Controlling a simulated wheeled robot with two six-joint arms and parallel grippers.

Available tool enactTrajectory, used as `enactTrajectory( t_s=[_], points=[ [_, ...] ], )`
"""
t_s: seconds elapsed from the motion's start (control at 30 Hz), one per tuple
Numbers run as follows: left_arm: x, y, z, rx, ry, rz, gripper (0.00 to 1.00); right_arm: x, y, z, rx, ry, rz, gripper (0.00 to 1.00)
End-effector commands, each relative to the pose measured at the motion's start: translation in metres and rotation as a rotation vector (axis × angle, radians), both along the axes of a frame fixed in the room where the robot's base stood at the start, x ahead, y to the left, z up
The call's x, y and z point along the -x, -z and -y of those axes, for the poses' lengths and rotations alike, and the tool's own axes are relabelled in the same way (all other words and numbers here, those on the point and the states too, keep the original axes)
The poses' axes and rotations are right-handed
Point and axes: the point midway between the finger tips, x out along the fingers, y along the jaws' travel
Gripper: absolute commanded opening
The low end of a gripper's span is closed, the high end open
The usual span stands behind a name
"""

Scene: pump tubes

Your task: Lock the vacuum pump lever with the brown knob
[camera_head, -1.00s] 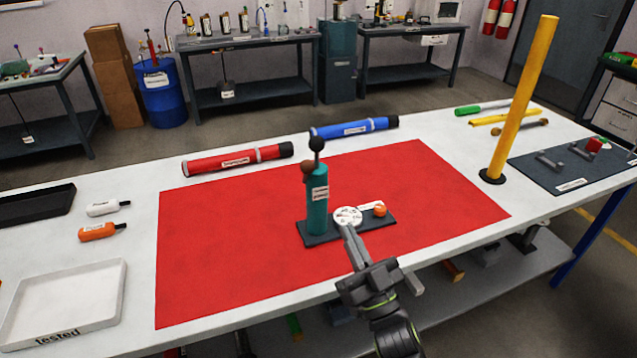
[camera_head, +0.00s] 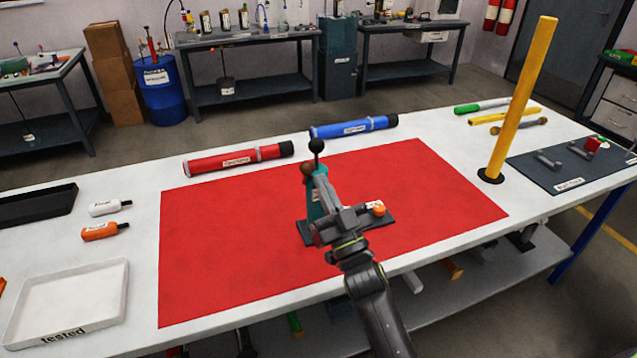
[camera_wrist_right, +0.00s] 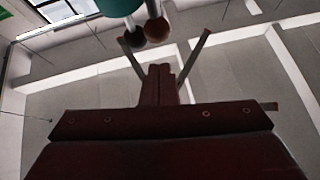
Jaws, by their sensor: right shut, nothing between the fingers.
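The teal vacuum pump (camera_head: 313,204) stands upright on a dark base plate (camera_head: 375,221) on the red mat. A black knob (camera_head: 317,146) tops its rod, and the brown lever knob (camera_head: 307,168) sits just below it, on the left. My right gripper (camera_head: 319,180) is in front of the pump, its shut, empty fingers close to the brown knob and hiding much of the pump body. In the right wrist view, the fingers (camera_wrist_right: 160,70) are together, below the brown knob (camera_wrist_right: 157,30) and the dark knob (camera_wrist_right: 133,39), with a visible gap. My left gripper is out of view.
An orange ball (camera_head: 379,208) sits at the base plate's right side. A red tube (camera_head: 225,161) and a blue tube (camera_head: 350,128) lie behind the red mat (camera_head: 235,250). A yellow post (camera_head: 515,100) stands at right. A white tray (camera_head: 110,280) is front left.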

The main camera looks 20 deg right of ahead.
Motion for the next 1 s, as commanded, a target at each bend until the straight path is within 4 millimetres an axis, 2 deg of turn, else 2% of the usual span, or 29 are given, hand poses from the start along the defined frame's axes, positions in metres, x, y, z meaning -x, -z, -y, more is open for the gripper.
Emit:
enactTrajectory(
  t_s=[0.2, 0.63, 0.77, 1.0],
  points=[
    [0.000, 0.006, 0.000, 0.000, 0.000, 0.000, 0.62, -0.018, 0.005, -0.004, 0.000, -0.001, 0.001, 0.00],
    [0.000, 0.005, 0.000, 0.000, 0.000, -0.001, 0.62, -0.021, 0.004, -0.004, 0.001, 0.001, 0.000, 0.00],
    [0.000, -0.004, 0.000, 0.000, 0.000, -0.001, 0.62, -0.022, 0.000, -0.004, 0.001, 0.001, -0.012, 0.00],
    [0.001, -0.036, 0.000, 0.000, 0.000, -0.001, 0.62, -0.025, -0.007, -0.004, 0.000, 0.000, -0.068, 0.00]
  ],
)
